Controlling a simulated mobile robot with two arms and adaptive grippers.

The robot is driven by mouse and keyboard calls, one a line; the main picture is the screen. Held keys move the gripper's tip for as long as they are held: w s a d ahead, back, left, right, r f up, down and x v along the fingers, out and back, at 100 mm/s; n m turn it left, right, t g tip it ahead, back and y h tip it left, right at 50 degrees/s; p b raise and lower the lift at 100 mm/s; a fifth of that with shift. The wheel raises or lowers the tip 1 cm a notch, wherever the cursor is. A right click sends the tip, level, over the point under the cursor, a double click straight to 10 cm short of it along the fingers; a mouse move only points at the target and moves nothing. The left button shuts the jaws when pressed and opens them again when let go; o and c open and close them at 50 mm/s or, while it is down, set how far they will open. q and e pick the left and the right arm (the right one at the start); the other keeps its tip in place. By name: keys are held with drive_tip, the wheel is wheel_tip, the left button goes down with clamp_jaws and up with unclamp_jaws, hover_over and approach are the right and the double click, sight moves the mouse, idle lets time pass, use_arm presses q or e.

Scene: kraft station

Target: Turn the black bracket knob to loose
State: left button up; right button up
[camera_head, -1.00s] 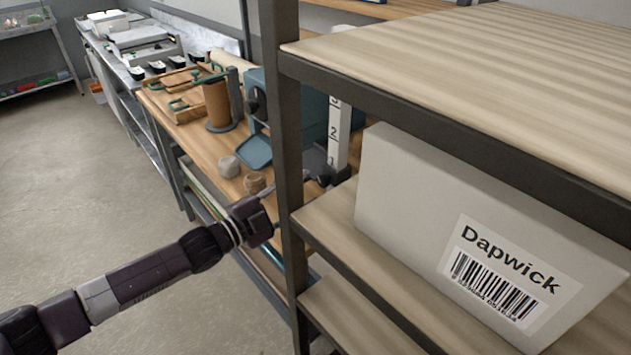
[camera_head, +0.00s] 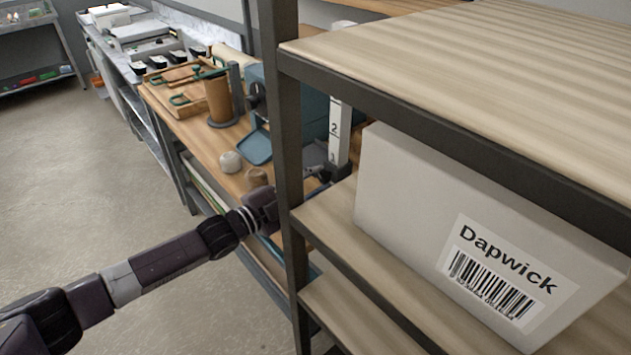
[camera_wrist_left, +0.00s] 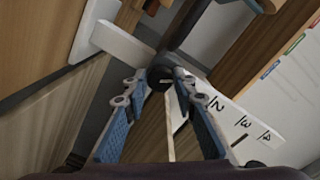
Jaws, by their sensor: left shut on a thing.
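The black bracket knob (camera_wrist_left: 160,77) is a dark round piece beside the white numbered scale (camera_wrist_left: 225,112) in the left wrist view. My left gripper (camera_wrist_left: 162,84) has its two blue-padded fingers closed on the knob from either side. In the head view, the white scale (camera_head: 340,135) stands upright at the bench's right side, with a dark bracket (camera_head: 339,171) at its lower part. My left arm reaches there from the left, passing behind a shelf post. The knob is too small to make out in the head view. My right gripper is not seen.
A dark shelf post (camera_head: 283,150) stands close by my left wrist. A white Dapwick box (camera_head: 400,200) fills the shelf on the right. Open floor lies left.

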use_arm(q)
drive_tip(key=shift+n, duration=3.4)
drive_tip(key=o, duration=1.2)
drive_tip(key=shift+c, duration=0.2)
drive_tip(key=v, duration=1.2)
